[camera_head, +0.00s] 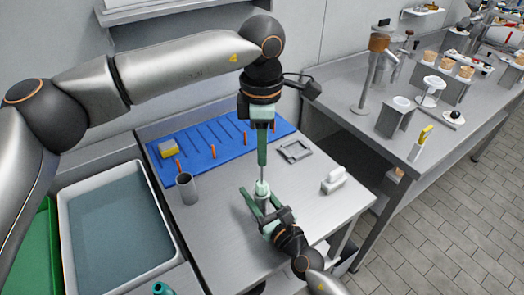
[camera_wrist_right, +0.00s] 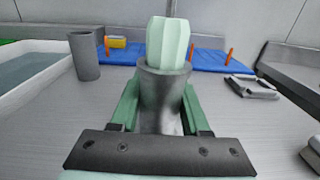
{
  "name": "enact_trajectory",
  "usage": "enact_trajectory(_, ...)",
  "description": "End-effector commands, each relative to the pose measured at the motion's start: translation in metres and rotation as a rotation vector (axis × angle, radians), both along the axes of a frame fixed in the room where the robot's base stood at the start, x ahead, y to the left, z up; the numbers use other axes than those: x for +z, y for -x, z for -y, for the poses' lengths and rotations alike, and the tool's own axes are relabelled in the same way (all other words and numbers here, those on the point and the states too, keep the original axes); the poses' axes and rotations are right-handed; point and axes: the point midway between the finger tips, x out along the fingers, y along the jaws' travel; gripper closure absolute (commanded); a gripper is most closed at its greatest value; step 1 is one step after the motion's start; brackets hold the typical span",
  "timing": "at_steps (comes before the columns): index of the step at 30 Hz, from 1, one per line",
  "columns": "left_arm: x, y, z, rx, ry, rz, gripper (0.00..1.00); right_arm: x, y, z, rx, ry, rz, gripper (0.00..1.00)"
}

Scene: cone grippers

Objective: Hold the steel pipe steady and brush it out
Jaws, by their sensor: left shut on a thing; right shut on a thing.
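The steel pipe (camera_wrist_right: 162,105) stands upright between the green fingers of my right gripper (camera_wrist_right: 160,104), which is shut on it. In the head view my right gripper (camera_head: 262,202) is low over the front of the table. The brush's pale green head (camera_wrist_right: 168,42) is at the pipe's mouth, its lower end inside the rim and most of it showing above. Its thin rod rises to my left gripper (camera_head: 262,148), which is shut on the brush directly above the pipe. The brush handle is mostly hidden between the fingers.
A second grey cylinder (camera_head: 188,188) stands left on the table. A blue mat (camera_head: 222,150) with orange pegs and a yellow sponge (camera_head: 169,149) lies behind. A square grey frame (camera_head: 295,151) and a white object (camera_head: 334,180) are right. A water basin (camera_head: 72,235) is left.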

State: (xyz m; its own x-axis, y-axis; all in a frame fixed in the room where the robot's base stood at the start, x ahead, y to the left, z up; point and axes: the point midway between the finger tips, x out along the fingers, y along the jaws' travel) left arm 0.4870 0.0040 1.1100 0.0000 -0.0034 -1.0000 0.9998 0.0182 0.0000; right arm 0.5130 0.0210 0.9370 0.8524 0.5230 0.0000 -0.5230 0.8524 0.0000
Motion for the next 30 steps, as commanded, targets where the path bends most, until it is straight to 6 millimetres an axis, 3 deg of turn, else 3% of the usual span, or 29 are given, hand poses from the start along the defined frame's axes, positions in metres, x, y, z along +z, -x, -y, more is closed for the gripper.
enact_trajectory(7, 0.005, 0.000, 0.000, 0.000, 0.001, 0.001, 1.00, -0.001, 0.000, 0.000, 0.000, 0.001, -0.001, 1.00)
enact_trajectory(30, 0.060, -0.001, 0.000, 0.000, 0.001, 0.002, 1.00, -0.001, 0.000, 0.000, 0.000, 0.001, -0.001, 1.00)
